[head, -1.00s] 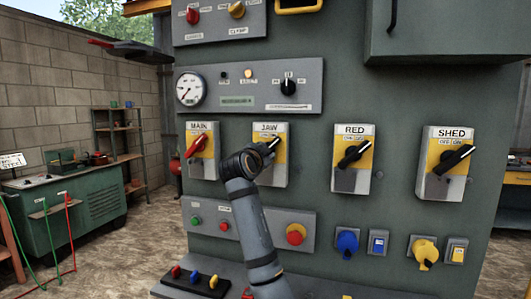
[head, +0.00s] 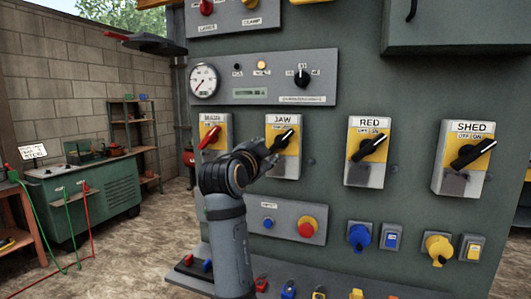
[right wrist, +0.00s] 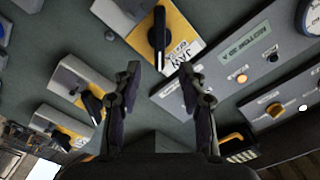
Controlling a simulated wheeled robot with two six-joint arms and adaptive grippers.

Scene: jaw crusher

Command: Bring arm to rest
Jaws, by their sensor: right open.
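My right arm rises from the bottom of the head view. Its gripper (head: 268,153) is in front of the lower left of the JAW switch (head: 288,168), whose black handle (head: 284,137) tilts up to the right. In the right wrist view my gripper (right wrist: 160,72) is open, with nothing between its fingers. The JAW switch's black handle (right wrist: 158,38) lies beyond the fingertips, apart from them. My left gripper is not in view.
The MAIN switch (head: 209,137) with a red handle is left of JAW; RED (head: 368,150) and SHED (head: 464,158) are right. Push buttons and knobs sit below. A ledge (head: 330,290) with coloured items juts out at the bottom.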

